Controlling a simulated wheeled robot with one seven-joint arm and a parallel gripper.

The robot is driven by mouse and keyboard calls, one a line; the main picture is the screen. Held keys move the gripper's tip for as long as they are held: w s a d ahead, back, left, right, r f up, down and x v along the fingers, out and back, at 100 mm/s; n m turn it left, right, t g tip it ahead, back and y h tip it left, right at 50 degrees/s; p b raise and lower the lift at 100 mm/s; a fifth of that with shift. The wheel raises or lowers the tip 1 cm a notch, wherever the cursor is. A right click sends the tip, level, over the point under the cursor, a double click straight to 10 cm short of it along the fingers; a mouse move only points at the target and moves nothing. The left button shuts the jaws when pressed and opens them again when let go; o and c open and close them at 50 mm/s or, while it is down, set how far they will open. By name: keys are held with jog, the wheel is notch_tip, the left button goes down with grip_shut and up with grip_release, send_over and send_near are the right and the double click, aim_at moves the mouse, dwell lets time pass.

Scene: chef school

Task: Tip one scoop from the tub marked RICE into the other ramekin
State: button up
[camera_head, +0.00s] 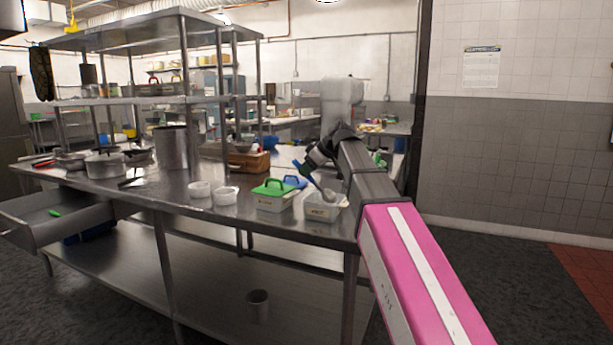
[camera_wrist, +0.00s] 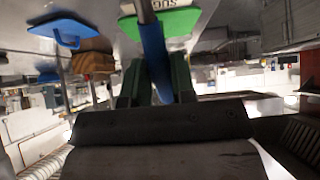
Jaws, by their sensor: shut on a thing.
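My gripper (camera_head: 314,158) is shut on the blue handle of a scoop (camera_head: 304,171); the handle also shows between the green fingers in the wrist view (camera_wrist: 155,50). The scoop's grey bowl hangs down at the open white tub (camera_head: 322,211) on the counter's near right; I cannot tell if it holds anything. That tub's label is too small to read surely. Two white ramekins, one left (camera_head: 200,189) and one right (camera_head: 225,196), stand side by side left of the tubs. Their contents are unclear.
A tub with a green lid (camera_head: 273,187) stands between the ramekins and the open tub; its label in the wrist view starts "SUG". A blue lid (camera_head: 295,181) lies behind it. Pots (camera_head: 105,165), a wooden box (camera_head: 250,161) and shelf posts stand farther back. An open drawer (camera_head: 55,217) juts out left.

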jog(key=shift+r, duration=1.25)
jog(key=shift+w+a+r, duration=0.1)
jog(key=shift+a+r, duration=0.1)
jog(key=shift+r, duration=0.55)
jog(key=shift+w+a+r, duration=0.1)
jog(key=shift+a+r, duration=0.15)
jog(key=shift+r, duration=0.55)
jog(key=shift+w+a+r, duration=0.1)
jog(key=shift+a+r, duration=0.1)
jog(key=shift+r, duration=0.55)
